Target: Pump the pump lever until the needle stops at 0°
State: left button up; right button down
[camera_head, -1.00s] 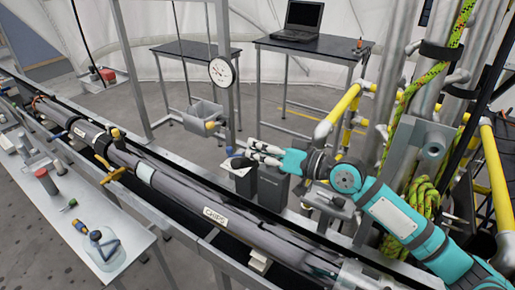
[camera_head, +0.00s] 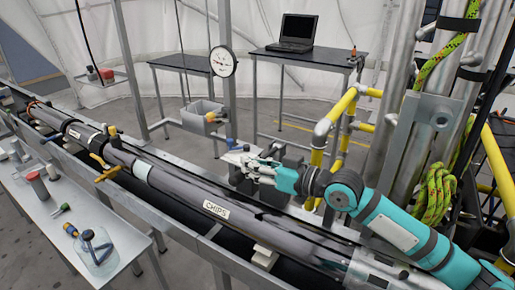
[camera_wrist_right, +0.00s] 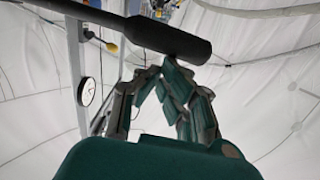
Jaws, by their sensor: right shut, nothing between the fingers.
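The pump lever (camera_wrist_right: 170,37) shows in the right wrist view as a dark bar with a thicker rounded grip, crossing the top of the picture. My right gripper (camera_wrist_right: 165,72) is shut and empty, its fingertips just below the grip; whether they touch it I cannot tell. In the head view my right gripper (camera_head: 240,170) is in front of the dark pump housing (camera_head: 292,161), hiding part of it, and the lever cannot be picked out clearly there. The round white gauge (camera_head: 223,63) hangs on a post; its needle is too small to read. My left gripper is out of view.
A long dark tube marked CHIPS (camera_head: 216,209) lies across the front. A grey bin (camera_head: 203,117) stands beyond it. A laptop (camera_head: 297,31) sits on a back table. Yellow rails (camera_head: 338,120) and metal pipes crowd the right, with rope (camera_head: 434,195) beside them.

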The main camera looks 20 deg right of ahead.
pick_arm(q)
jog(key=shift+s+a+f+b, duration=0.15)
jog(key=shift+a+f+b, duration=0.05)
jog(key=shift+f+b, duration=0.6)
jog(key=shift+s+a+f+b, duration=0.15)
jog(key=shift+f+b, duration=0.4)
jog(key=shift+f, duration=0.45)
pick_arm(e)
jog(key=shift+s+a+f+n, duration=0.2)
jog(key=shift+f+n, duration=0.3)
jog(key=shift+f, duration=0.6)
jog(key=shift+s+a+f+n, duration=0.15)
jog(key=shift+f+n, duration=0.35)
jog(key=shift+f, duration=0.55)
jog(key=shift+w, duration=0.1)
